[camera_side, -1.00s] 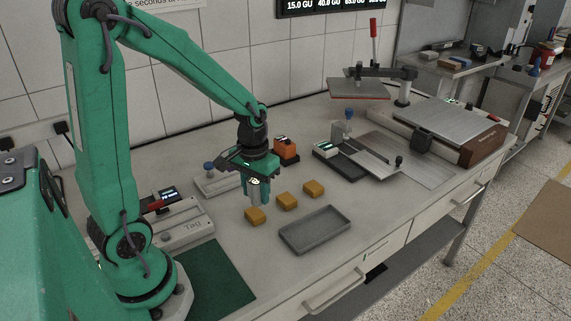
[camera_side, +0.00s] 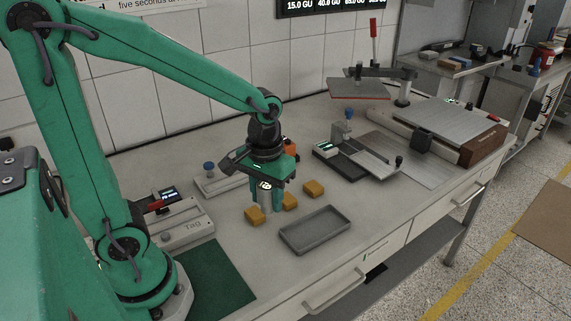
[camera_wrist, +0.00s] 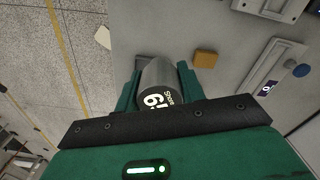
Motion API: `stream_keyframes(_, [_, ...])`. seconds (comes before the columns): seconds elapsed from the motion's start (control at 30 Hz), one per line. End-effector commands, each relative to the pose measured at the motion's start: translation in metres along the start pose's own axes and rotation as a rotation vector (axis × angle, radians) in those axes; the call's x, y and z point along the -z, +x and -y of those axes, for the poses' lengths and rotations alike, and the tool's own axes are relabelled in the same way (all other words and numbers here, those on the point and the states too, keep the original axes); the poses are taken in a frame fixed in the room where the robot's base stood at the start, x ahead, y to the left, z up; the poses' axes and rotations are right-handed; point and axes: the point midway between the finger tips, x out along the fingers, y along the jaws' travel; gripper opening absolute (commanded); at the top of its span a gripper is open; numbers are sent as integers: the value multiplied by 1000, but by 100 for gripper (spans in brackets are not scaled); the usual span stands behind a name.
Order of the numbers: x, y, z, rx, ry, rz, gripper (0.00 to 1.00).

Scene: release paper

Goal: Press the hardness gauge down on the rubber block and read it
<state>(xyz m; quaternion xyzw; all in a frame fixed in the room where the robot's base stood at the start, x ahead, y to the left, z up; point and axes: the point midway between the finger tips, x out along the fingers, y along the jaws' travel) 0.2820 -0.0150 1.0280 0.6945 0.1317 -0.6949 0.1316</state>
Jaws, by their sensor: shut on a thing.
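My gripper (camera_side: 268,195) is shut on the hardness gauge (camera_side: 266,198), a grey cylinder held upright between the green fingers. In the wrist view the gauge (camera_wrist: 157,75) shows a dark face marked "Shore" and a partly visible number. Three orange-tan rubber blocks lie in a row: a left block (camera_side: 255,217), a middle block (camera_side: 291,202) and a right block (camera_side: 314,188). The gauge is low, behind and between the left and middle blocks in the side view. I cannot tell whether its lower end touches anything. One block (camera_wrist: 205,58) shows in the wrist view.
A grey tray (camera_side: 315,247) lies in front of the blocks. A device with a blue knob (camera_side: 209,167) stands behind left, and a "Tag" instrument (camera_side: 186,236) at left. An orange device (camera_side: 291,144) is partly hidden behind my gripper. A green mat (camera_side: 215,278) lies front left.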

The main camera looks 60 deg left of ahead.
Motion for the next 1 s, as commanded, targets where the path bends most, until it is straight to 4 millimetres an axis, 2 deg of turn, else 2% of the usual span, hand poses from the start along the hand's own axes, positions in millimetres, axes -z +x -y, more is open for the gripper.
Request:
stream_keyframes(0.3, [0, 0, 0, -1, 0, -1, 6])
stream_keyframes(0.33, [0, 0, 0, -1, 0, -1, 35])
stream_keyframes(0.4, [0, 0, 0, -1, 0, -1, 21])
stream_keyframes(0.43, [0, 0, 0, -1, 0, -1, 19])
stream_keyframes(0.63, [3, 0, 0, 0, 0, -1, 19])
stream_keyframes(0.77, [12, -1, -2, -1, -1, -1, 19])
stream_keyframes(1.0, [47, -2, -5, 0, -2, -1, 19])
